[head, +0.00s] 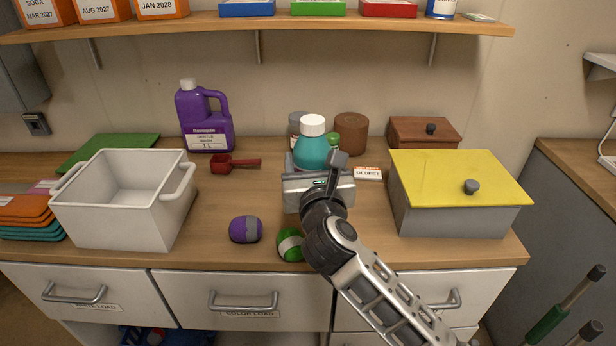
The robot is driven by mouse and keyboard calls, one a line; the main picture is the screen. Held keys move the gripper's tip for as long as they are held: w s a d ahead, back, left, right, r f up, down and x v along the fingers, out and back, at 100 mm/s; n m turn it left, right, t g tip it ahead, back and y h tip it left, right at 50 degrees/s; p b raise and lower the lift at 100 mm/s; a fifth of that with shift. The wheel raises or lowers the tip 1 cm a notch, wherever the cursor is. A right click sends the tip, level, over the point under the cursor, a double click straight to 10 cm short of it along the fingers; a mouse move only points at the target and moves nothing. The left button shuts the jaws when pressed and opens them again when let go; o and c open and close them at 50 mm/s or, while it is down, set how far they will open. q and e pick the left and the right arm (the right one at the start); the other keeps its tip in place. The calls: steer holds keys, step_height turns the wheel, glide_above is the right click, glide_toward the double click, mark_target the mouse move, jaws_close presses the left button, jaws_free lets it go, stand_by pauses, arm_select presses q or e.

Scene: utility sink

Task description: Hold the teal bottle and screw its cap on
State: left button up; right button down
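The teal bottle (311,152) stands upright on the wooden counter, with a white cap (312,125) sitting on its top. I cannot tell how tightly the cap is seated. My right gripper (316,170) is at the bottle from the front, its body covering the lower part of the bottle. I cannot tell whether the fingers press on the bottle. My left gripper is not in view.
A purple jug (204,118), red scoop (232,163) and white bin (122,200) are left. Purple (245,229) and green (291,244) balls lie near the front edge. A brown canister (351,133) and yellow-lidded box (458,205) stand right. A shelf (345,24) hangs above.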

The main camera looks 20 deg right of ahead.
steer(key=shift+r, duration=0.2)
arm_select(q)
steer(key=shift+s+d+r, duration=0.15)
arm_select(e)
steer(key=shift+s, duration=0.1)
steer(key=f+b, duration=0.2)
steer(key=w+f+b, duration=0.1)
steer(key=f+b, duration=0.1)
steer(key=shift+d, duration=0.25)
steer(key=shift+s+f+b, duration=0.1)
steer(key=shift+f+b, duration=0.05)
steer(key=shift+b, duration=0.3)
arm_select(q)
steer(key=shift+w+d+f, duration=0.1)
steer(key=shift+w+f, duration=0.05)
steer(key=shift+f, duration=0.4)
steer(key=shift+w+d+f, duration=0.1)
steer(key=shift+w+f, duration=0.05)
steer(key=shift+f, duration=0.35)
arm_select(e)
steer(key=shift+r, duration=0.2)
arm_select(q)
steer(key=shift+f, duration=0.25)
arm_select(e)
steer(key=shift+f, duration=0.7)
